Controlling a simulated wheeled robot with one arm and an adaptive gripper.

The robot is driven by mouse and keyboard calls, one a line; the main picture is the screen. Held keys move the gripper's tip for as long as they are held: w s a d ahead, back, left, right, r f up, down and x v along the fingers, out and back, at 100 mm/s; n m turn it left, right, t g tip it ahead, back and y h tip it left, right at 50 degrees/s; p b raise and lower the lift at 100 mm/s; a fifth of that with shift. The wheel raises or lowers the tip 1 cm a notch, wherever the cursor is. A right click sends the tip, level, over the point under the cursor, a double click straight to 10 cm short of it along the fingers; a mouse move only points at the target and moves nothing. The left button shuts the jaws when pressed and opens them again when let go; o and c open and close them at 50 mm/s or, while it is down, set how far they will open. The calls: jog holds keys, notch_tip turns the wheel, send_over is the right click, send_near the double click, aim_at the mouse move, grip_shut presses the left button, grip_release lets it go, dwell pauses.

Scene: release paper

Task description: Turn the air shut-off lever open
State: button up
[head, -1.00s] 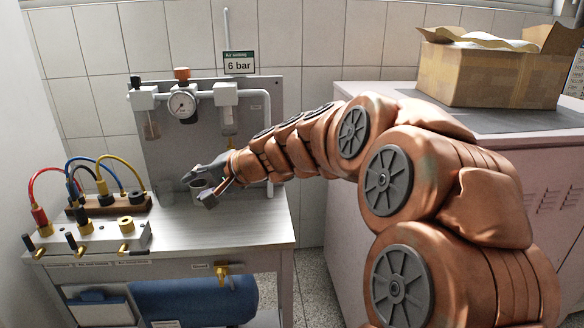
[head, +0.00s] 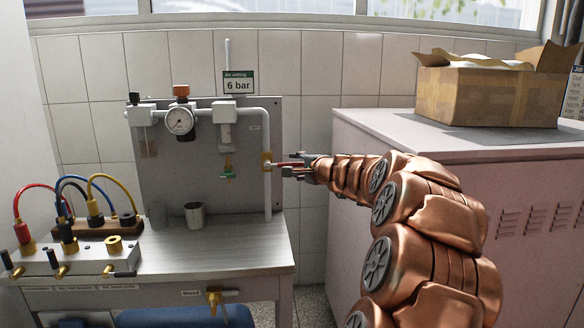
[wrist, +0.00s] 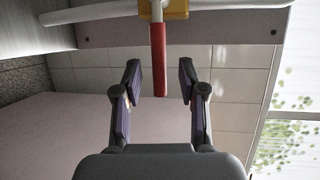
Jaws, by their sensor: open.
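The air shut-off lever is a red handle (head: 290,164) on a yellow valve body (head: 267,162), set in the white vertical pipe at the panel's right edge. It sticks out to the right, across the pipe. In the wrist view the red handle (wrist: 159,60) reaches down between the fingertips, with a gap on each side; the yellow valve body (wrist: 176,8) is at the top edge. My gripper (head: 291,169) is open around the handle's free end. Its two fingers (wrist: 160,82) are apart in the wrist view. I cannot tell their exact depth relative to the handle.
A grey panel (head: 180,180) carries a gauge (head: 179,121), a filter and a green-handled fitting (head: 228,172). A metal cup (head: 194,214) stands on the bench (head: 215,255). A pink cabinet (head: 520,190) with a cardboard box (head: 490,95) stands at right. A manifold with hoses is at left.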

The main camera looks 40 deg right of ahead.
jog(key=shift+x, duration=1.45)
jog(key=shift+a, duration=0.1)
jog(key=shift+f, duration=0.1)
grip_shut()
